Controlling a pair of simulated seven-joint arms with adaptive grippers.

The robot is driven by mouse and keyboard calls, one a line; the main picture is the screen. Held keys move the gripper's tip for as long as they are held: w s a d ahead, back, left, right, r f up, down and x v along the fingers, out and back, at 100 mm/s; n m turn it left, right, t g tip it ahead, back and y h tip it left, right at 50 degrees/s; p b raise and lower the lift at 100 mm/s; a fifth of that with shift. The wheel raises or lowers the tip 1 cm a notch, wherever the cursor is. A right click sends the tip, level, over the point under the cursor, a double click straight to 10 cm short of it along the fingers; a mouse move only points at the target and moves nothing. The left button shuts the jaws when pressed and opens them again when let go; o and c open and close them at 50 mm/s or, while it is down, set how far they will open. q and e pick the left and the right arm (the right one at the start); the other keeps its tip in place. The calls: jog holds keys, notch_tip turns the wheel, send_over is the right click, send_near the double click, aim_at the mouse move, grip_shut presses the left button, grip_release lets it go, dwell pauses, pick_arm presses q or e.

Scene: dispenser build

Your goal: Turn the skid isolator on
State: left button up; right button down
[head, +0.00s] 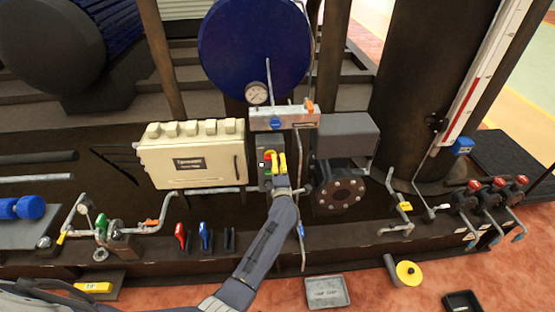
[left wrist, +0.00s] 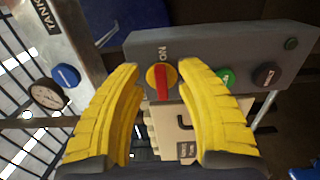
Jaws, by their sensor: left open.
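The skid isolator, a red handle on a round yellow plate (left wrist: 161,82), sits on the face of a grey control box (left wrist: 215,48) in the left wrist view. An "ON" mark lies just above the plate there, and the red bar runs roughly up and down in that picture. My left gripper (left wrist: 160,68) has its yellow fingers spread, one on each side of the isolator; I cannot tell whether they touch it. In the head view the same left gripper (head: 276,161) is at the grey box, and its fingers partly cover the box's controls. My right gripper is not in view.
A green button (left wrist: 226,78) and a black knob (left wrist: 267,74) sit beside the isolator on the box. A cream junction box (head: 192,160) stands to the left, a grey flanged unit (head: 345,140) to the right. A gauge (head: 257,93) and blue tank are above.

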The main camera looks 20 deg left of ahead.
pick_arm(q)
jog(key=v, duration=0.8)
jog(key=shift+s, duration=0.35)
jog(key=shift+d, duration=0.1)
